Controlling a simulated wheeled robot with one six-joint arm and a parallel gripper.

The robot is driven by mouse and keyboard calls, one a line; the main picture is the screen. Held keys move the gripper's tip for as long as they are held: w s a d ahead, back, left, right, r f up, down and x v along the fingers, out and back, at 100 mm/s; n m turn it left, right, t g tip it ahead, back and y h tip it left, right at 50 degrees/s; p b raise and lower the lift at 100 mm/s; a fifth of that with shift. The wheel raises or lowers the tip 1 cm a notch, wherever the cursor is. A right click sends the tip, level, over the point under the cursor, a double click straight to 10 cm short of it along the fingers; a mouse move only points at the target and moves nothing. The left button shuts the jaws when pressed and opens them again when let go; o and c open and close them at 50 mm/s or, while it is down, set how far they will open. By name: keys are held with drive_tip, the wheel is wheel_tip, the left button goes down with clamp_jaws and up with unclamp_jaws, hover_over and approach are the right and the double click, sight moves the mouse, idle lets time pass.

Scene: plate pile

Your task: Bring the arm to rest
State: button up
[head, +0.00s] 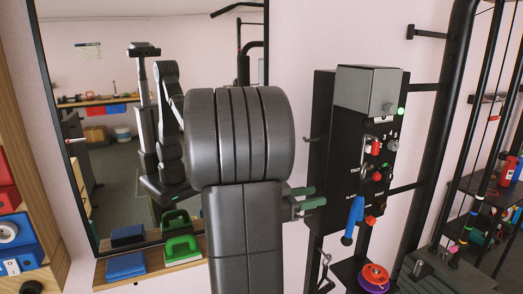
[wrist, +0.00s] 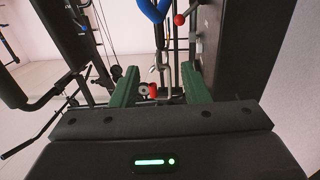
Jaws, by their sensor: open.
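My gripper (head: 317,196) shows at the middle of the head view, just right of my dark arm link, with its two green fingers pointing right toward the weight machine. In the wrist view my gripper (wrist: 159,76) has its green fingers spread well apart, with nothing held between them. A metal clip (wrist: 157,62) and a red part (wrist: 151,90) show in the gap, seemingly beyond the fingers. My large arm joint and link hide the middle of the mirror and part of the wall in the head view.
The weight machine (head: 368,92) stands close to the right of my gripper, with a blue handle (head: 353,218) and red knobs. A red round plate (head: 375,276) lies below. Shelves stand far left.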

sight(360, 187)
drive_tip(key=p+x, duration=0.1)
drive_tip(key=x, duration=0.5)
drive_tip(key=p+x, duration=0.1)
drive_tip(key=x, duration=0.6)
drive_tip(key=shift+s+d+r, duration=0.1)
drive_tip(key=shift+d+r, duration=0.15)
drive_tip(key=shift+d, duration=0.05)
drive_tip(key=shift+f, duration=0.1)
